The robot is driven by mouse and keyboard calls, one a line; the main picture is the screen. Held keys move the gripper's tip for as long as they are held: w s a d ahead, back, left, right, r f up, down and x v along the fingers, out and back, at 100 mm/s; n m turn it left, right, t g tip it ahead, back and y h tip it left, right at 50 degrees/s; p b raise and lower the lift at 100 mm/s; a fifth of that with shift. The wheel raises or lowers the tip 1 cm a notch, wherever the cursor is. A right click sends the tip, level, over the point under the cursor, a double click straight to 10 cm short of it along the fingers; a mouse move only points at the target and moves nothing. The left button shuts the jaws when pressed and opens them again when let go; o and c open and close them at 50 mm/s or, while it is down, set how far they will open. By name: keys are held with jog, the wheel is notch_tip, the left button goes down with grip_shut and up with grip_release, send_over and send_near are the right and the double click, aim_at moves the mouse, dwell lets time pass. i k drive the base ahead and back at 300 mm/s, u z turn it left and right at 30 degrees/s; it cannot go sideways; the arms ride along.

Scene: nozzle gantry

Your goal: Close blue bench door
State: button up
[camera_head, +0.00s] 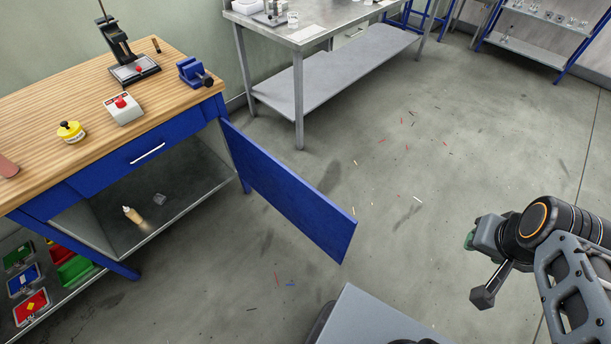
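The blue bench door (285,188) is swung open. It is hinged at the right front leg of the blue bench (190,122) and sticks out into the room. The bench's open compartment (165,195) shows a small bottle and a small grey block inside. My gripper (478,268) is at the right of the view, well apart from the door, with empty floor between them.
A steel table (330,22) with a lower shelf stands behind the door. Bins (70,265) and coloured cards are at the lower left. The bench top holds a red button box (123,108), a yellow item (70,131) and a blue vise (195,73). The middle floor is clear except for scattered scraps.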

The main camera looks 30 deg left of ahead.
aim_at(326, 224)
jog(key=i, duration=2.25)
jog(key=u, duration=2.05)
jog(key=k, duration=1)
jog(key=u, duration=1.55)
jog(key=i, duration=0.5)
jog(key=z, duration=0.05)
